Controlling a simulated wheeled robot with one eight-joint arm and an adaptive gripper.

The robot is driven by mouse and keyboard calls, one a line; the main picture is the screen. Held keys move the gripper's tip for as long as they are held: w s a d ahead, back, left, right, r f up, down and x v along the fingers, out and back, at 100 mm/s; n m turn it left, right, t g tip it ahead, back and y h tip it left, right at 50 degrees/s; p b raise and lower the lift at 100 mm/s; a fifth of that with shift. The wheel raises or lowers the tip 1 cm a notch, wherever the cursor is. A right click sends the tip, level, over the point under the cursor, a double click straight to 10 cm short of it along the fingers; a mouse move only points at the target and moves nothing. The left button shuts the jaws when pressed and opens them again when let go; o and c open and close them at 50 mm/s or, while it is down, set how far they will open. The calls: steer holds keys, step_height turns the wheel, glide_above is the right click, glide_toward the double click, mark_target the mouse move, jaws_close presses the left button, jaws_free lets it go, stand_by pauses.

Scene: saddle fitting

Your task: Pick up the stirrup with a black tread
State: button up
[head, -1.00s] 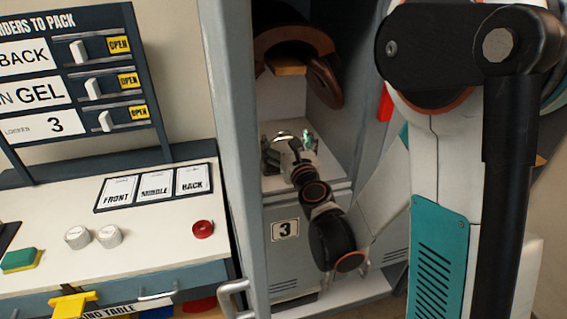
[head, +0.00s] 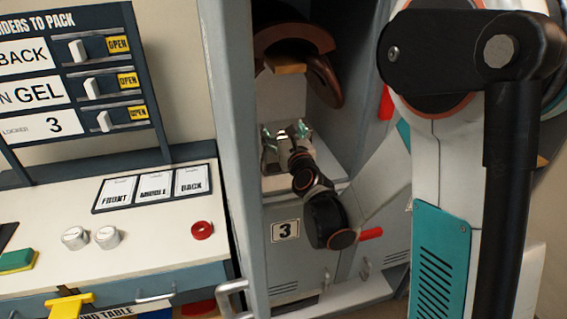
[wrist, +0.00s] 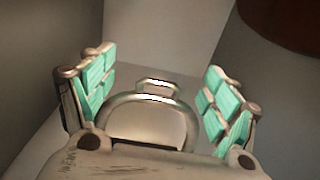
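In the wrist view a metal stirrup (wrist: 150,104), a rounded arch with a slotted top, stands between the two teal-padded fingers of my gripper (wrist: 159,98). Gaps show on both sides, so the fingers are apart and do not grip it. There the stirrup is too small and covered to make out clearly.
A brown saddle (head: 329,82) hangs on a rack above my gripper. The locker's grey side walls (head: 232,130) stand close on both sides. A door marked 3 (head: 285,231) is below the shelf. A white worktable (head: 150,235) with cards and round items is on the left.

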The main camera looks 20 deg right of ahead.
steer(key=shift+s, duration=0.1)
steer(key=c, duration=1.2)
steer(key=shift+c, duration=0.2)
